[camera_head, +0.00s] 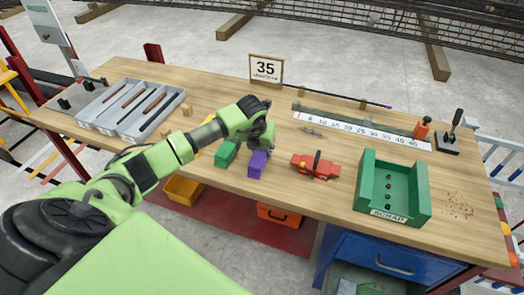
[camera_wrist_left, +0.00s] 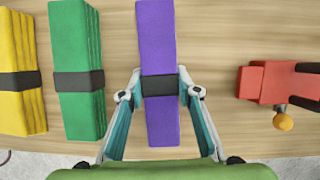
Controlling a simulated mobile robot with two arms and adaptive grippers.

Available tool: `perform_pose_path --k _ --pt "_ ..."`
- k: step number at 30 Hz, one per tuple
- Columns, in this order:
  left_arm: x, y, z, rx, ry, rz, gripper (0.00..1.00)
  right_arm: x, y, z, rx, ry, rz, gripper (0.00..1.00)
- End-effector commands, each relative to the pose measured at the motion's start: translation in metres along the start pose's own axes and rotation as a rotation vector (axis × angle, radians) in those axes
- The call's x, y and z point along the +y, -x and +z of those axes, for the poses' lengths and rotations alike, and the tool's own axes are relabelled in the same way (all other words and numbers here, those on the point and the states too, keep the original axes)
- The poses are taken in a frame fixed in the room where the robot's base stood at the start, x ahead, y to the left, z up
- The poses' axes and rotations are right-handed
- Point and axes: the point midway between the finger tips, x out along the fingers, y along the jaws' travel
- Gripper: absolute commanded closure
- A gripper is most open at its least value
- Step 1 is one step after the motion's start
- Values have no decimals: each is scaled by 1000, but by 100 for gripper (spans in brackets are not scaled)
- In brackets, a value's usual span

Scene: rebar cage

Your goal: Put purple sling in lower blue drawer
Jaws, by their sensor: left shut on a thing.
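The purple sling (camera_head: 258,163) is a folded bundle with a black band, lying on the wooden table near its front edge. In the left wrist view the purple sling (camera_wrist_left: 156,45) runs between the two fingers of my left gripper (camera_wrist_left: 160,88), which is shut on it at the black band. From the head, the left gripper (camera_head: 262,143) is above the sling and partly hides it. My right gripper is not seen.
A green sling (camera_head: 226,153) and a yellow sling (camera_wrist_left: 20,75) lie left of the purple one. A red tool (camera_head: 315,166) lies to the right, then a green scrap tray (camera_head: 421,192). Orange (camera_head: 279,216) and yellow bins (camera_head: 183,190) sit below the table.

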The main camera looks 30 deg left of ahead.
Motion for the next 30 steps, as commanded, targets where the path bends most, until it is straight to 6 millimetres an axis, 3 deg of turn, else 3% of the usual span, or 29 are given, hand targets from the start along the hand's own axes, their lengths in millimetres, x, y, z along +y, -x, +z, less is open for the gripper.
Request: perform_pose_path --k 9,14,19,30 --pt "0 31 15 -9 0 -2 100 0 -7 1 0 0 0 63" --pt "-6 60 3 -9 -3 -2 100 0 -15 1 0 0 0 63" --pt "-13 105 -11 -10 -4 -2 100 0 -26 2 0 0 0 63" --pt "-29 155 -61 -6 -2 -1 100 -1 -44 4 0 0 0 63"
